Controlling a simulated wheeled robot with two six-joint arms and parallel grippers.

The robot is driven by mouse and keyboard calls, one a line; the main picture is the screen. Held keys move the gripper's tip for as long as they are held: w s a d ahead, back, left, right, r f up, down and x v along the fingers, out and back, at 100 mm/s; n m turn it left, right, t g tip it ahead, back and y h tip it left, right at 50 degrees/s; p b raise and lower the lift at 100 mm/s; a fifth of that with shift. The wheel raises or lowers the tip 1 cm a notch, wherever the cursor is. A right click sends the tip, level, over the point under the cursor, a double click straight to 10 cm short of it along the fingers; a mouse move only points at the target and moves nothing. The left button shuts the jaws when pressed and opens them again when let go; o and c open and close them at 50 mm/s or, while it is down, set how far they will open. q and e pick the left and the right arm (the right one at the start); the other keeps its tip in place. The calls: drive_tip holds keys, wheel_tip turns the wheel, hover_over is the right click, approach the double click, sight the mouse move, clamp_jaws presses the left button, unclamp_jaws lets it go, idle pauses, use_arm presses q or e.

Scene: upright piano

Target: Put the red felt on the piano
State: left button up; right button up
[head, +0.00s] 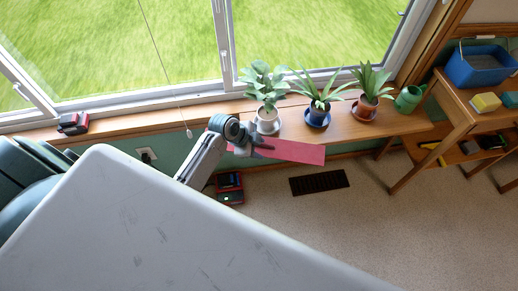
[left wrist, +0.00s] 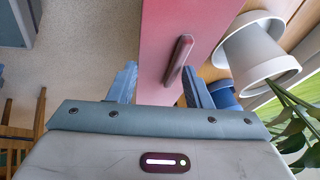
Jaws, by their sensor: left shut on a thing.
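The red felt (head: 292,151) is a long flat pinkish-red strip in the head view, held out to the right in front of the plant bench. My left gripper (head: 252,146) is shut on its left end. In the left wrist view the felt (left wrist: 165,30) runs between the two blue fingers of my left gripper (left wrist: 160,86). A dark red raised bar (left wrist: 178,60) shows on its face. The felt looks above the floor; whether it touches the bench edge I cannot tell. I cannot make out the piano in either view. My right gripper is not in view.
A wooden bench (head: 345,131) under the window bears several potted plants and a green watering can (head: 410,98). A wooden shelf table (head: 450,100) with a blue bin (head: 480,66) stands right.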

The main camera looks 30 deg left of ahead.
sight(258, 151)
use_arm(q)
drive_tip(key=shift+w, duration=0.35)
drive_tip(key=shift+f, duration=1.75)
drive_tip(key=o, duration=1)
drive_tip(key=shift+f, duration=0.1)
